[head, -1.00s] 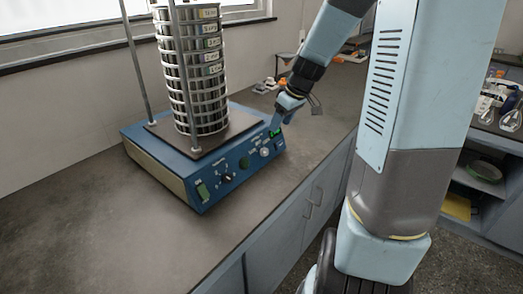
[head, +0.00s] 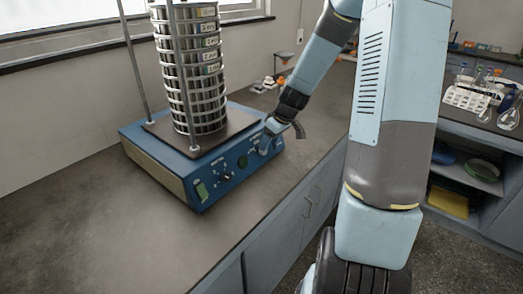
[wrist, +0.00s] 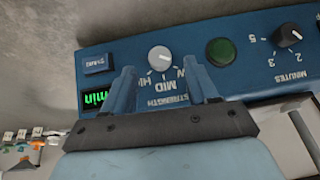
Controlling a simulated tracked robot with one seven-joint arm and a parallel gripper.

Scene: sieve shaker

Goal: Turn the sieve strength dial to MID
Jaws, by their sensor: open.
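The sieve shaker (head: 160,175) is a blue box on the counter with a sieve stack on top. In the wrist view its panel appears upside down. The strength dial (wrist: 160,58) is a round grey knob with a pale pointer mark; its exact setting is hard to read. MID and part of HI show beside it, and a finger partly covers the LOW end. My gripper (wrist: 160,69) is open, its fingers on either side just short of the dial, with no clear contact. In the head view my gripper (head: 264,146) hides the panel's right end.
A green round button (wrist: 220,51) and the black minutes dial (wrist: 288,35) are beside the strength dial. A green-lit display (wrist: 95,99) is on the other side. The sieve stack (head: 195,70) and metal rods rise behind the panel. The counter in front (head: 120,230) is clear.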

